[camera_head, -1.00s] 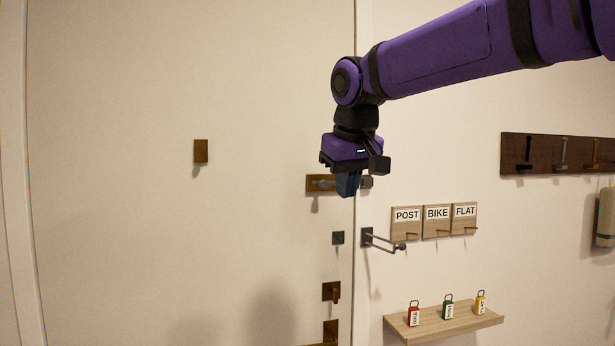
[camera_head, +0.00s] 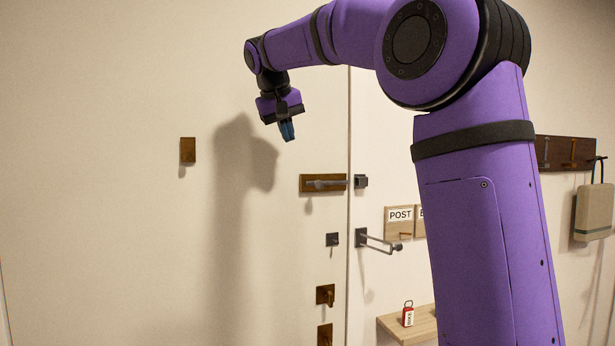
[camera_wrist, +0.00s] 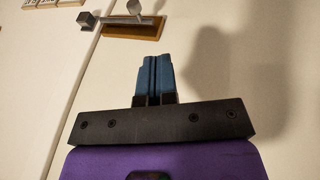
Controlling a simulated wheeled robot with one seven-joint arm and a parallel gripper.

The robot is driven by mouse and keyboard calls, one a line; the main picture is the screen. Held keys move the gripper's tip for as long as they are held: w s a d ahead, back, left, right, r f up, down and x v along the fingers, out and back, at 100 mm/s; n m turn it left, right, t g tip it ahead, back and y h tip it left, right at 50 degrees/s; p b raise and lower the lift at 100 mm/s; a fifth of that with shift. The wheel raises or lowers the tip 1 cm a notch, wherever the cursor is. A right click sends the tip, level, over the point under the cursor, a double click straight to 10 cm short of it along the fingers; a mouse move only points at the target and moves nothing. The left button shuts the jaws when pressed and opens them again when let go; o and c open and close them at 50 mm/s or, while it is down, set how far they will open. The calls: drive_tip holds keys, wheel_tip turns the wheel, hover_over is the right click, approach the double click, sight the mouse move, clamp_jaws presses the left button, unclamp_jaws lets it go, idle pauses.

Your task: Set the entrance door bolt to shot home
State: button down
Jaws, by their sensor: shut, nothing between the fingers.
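The entrance door's bolt (camera_head: 324,184) is a grey rod with a knob on a brown plate at the door's right edge. Its block-shaped keeper (camera_head: 361,181) sits on the frame across the seam. In the wrist view the bolt's plate (camera_wrist: 135,31) is at the top, and the rod runs left towards the keeper (camera_wrist: 86,18). The rod's end comes close to the keeper; I cannot tell how far it enters. My gripper (camera_head: 287,131) is shut and empty, above and left of the bolt, apart from it. Its blue fingers (camera_wrist: 153,75) are together in the wrist view.
A hinged grey arm (camera_head: 378,241) juts from the frame below the keeper. Brown fittings (camera_head: 325,295) sit lower on the door, and a small plate (camera_head: 188,150) is to the left. A shelf (camera_head: 395,325) holds a red padlock (camera_head: 408,315). My arm hides much of the right wall.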

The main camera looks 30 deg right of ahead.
sight(330, 183)
drive_tip(key=shift+s+d+r+x, duration=0.1)
drive_tip(key=shift+s+d+x, duration=0.25)
drive_tip(key=shift+x, duration=1.8)
drive_tip(key=shift+s+d+r+x, duration=0.15)
drive_tip(key=shift+d+x, duration=0.25)
drive_tip(key=shift+x, duration=1.75)
drive_tip(key=shift+s+d+r+x, duration=0.15)
drive_tip(key=shift+d+x, duration=0.25)
drive_tip(key=shift+x, duration=1.75)
drive_tip(key=shift+s+d, duration=0.3)
drive_tip(key=shift+d, duration=0.6)
drive_tip(key=shift+s+d, duration=0.25)
drive_tip(key=shift+d, duration=0.7)
drive_tip(key=shift+s+d, duration=0.3)
drive_tip(key=shift+d, duration=0.6)
